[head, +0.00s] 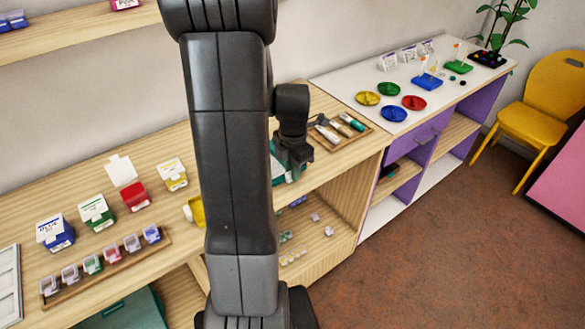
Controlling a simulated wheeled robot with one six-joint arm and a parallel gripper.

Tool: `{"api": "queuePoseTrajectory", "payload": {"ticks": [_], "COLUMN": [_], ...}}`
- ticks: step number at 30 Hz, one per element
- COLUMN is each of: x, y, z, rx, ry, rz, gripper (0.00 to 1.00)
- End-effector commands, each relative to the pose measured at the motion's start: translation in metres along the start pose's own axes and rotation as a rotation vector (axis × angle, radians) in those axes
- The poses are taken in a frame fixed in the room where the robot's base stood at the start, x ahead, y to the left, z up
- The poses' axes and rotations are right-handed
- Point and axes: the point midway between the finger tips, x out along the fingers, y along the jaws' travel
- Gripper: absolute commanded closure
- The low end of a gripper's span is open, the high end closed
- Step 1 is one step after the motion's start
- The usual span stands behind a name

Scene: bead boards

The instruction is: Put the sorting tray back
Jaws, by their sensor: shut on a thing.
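My gripper (296,166) is over the wooden counter, just right of my upright arm link. It is shut on a teal thing (279,172), which shows only as small patches around the jaws. The teal thing looks like the sorting tray, but my arm and gripper hide most of it. I cannot tell whether it touches the counter.
A wooden tray with tools (341,131) lies right of my gripper. Boxes, including a red one (135,197), and a rack of small jars (106,265) stand left. Coloured dishes, one red (414,103), sit on the white table (345,82). A yellow chair (548,105) stands far right.

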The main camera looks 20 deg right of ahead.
Motion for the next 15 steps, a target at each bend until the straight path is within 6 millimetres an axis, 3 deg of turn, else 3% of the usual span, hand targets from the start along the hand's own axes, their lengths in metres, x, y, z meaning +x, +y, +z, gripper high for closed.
{"api": "queuePoseTrajectory", "payload": {"ticks": [3, 4, 7, 15], "x": [0.0042, 0.0041, 0.0030, 0.0025], "y": [0.0000, -0.0001, -0.0001, -0.0001], "z": [0.0000, 0.0000, 0.0000, 0.0000], "rx": [0.000, 0.000, 0.000, 0.000], "ry": [0.000, 0.000, 0.000, 0.000], "rz": [0.000, 0.000, 0.000, 0.000], "gripper": [1.00, 0.82, 0.62, 0.62]}}
